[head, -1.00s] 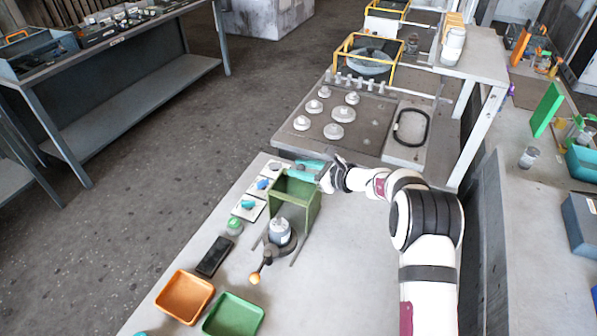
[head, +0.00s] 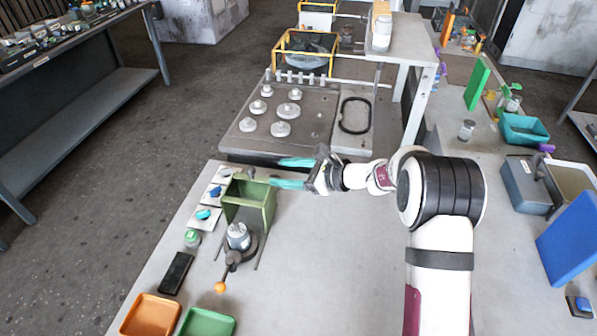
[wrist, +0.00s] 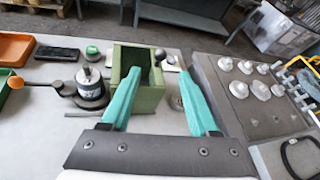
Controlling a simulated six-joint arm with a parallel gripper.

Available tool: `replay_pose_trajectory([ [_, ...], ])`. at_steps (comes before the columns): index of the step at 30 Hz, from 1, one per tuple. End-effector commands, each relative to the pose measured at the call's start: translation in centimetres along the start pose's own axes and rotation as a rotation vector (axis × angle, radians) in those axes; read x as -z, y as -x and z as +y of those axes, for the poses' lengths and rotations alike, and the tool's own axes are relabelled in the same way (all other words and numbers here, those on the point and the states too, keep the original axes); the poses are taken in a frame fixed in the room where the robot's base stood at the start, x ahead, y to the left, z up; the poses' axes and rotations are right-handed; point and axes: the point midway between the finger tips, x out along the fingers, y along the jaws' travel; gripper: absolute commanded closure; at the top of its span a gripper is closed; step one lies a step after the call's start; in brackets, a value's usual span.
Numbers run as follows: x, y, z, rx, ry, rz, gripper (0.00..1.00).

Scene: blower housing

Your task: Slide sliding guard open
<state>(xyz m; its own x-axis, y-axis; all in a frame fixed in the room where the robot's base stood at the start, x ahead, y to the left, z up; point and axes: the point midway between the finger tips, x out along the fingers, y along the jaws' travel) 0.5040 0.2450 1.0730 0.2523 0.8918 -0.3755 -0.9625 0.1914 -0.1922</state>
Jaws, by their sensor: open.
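The sliding guard (head: 240,212) is a green, box-like frame on the bench, with thin rods running out from its base. A grey cylindrical part (head: 238,237) sits in a dark fixture in front of it, outside the guard. My gripper (head: 276,172) has two teal fingers, spread apart and empty, just beyond the guard's upper right side. In the wrist view my gripper (wrist: 159,71) points towards the guard (wrist: 150,98). The left finger overlaps the guard in the picture and the right finger lies to its right. I cannot tell whether either finger touches it.
An orange-knobbed lever (head: 220,287) extends from the fixture. A black slab (head: 176,272), an orange tray (head: 150,315) and a green tray (head: 207,323) lie nearby. A green button (head: 192,238) and switch plates line the left edge. The bench right of the guard is clear.

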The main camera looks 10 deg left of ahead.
Motion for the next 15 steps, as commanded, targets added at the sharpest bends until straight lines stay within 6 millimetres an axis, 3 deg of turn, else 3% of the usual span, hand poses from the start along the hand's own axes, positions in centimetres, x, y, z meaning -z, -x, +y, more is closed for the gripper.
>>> replay_pose_trajectory([
  [3, 0.0, 2.7, -0.1, 0.003, -0.001, 0.000, 0.39],
  [6, 0.0, 4.0, -0.1, 0.001, 0.000, 0.000, 0.39],
  [15, 0.0, 4.6, 0.0, -0.001, 0.000, -0.001, 0.39],
])
